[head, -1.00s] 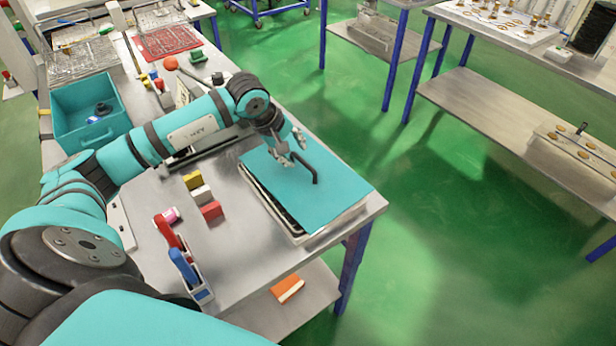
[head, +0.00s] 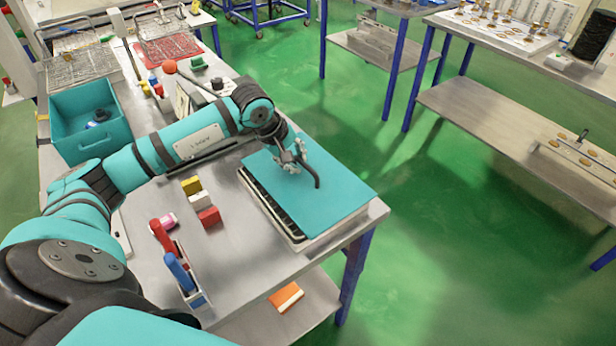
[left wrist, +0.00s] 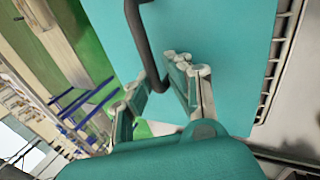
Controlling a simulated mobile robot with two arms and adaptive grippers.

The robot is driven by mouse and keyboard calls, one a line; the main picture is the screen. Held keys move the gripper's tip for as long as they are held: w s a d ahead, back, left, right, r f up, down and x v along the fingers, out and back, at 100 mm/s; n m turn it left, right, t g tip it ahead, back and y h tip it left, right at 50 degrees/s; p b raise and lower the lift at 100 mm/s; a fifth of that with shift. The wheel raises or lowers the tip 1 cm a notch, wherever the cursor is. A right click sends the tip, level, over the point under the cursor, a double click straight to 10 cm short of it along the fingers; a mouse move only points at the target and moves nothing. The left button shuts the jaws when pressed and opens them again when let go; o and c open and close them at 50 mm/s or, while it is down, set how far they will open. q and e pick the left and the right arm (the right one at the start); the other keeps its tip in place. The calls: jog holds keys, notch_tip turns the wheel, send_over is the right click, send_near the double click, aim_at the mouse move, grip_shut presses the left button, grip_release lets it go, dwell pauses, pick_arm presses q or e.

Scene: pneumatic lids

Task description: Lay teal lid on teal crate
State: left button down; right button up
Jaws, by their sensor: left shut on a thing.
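The teal lid (head: 335,196) is a flat teal sheet with a black bent handle (head: 316,178). It lies over a dark-edged, pale flat stack at the table's right end. My left gripper (head: 291,162) is above the lid, shut on the handle. In the left wrist view, the gripper (left wrist: 160,88) has its fingers on either side of the handle (left wrist: 147,50), with the lid (left wrist: 215,50) behind. The teal crate (head: 75,143) stands open on the left of the table, with a small dark object (head: 99,115) inside. My right gripper is out of view.
Yellow, white and red blocks (head: 209,217) stand left of the lid. Red and blue-handled tools (head: 178,270) are nearer the front. A red-knobbed lever (head: 169,66) rises behind my left arm. Wire baskets (head: 168,45) are at the back. Green floor lies right of the table.

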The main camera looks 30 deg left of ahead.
pick_arm(q)
jog(key=shift+r+p, duration=0.5)
jog(key=shift+r, duration=1)
